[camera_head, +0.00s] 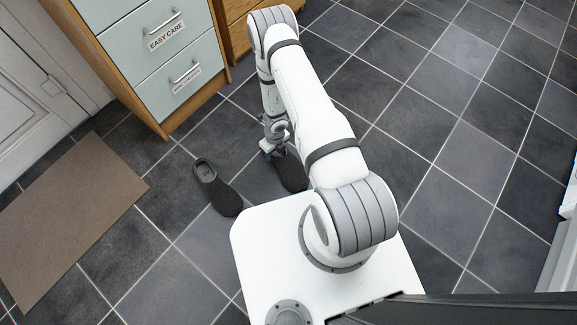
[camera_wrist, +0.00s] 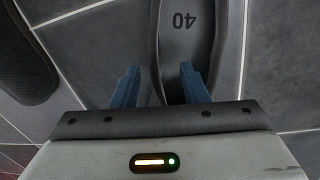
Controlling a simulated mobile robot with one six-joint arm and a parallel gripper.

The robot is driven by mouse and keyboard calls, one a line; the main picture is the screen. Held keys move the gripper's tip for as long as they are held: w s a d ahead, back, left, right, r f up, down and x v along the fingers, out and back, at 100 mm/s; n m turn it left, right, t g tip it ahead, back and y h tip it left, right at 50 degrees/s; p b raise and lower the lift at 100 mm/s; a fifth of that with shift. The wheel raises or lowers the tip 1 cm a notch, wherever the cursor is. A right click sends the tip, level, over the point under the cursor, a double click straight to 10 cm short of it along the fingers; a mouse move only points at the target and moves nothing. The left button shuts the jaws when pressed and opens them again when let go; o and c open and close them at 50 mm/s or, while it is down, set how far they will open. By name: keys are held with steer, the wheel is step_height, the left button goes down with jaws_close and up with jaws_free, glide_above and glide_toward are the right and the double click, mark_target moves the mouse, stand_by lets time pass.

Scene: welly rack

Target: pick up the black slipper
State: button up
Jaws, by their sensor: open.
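Two dark slippers lie on the tiled floor. One black slipper (camera_head: 217,188) lies clear to the left of my arm in the head view; a dark sole edge shows at the left of the wrist view (camera_wrist: 22,62). The other black slipper (camera_head: 291,172) is partly hidden by my arm. In the wrist view this slipper (camera_wrist: 187,45), marked 40 inside, runs between my fingers. My gripper (camera_wrist: 160,85) is open, with blue fingers; the right finger overlaps the slipper's right part in the picture and the left finger is left of it. I cannot tell whether they touch it. My gripper (camera_head: 270,152) is low over the floor.
A drawer cabinet (camera_head: 165,60) labelled EASY CARE stands at the upper left, near my arm. A brown mat (camera_head: 70,215) lies by a white door (camera_head: 35,90) at the left. The tiled floor at the right is clear.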

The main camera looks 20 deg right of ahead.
steer(key=f, duration=0.1)
steer(key=f+b, duration=0.1)
steer(key=f, duration=0.1)
steer(key=shift+s+a+f+b, duration=0.15)
steer(key=shift+s+a+b, duration=0.1)
steer(key=shift+b, duration=0.1)
steer(key=shift+c, duration=0.2)
jaws_close()
steer(key=shift+d, duration=0.1)
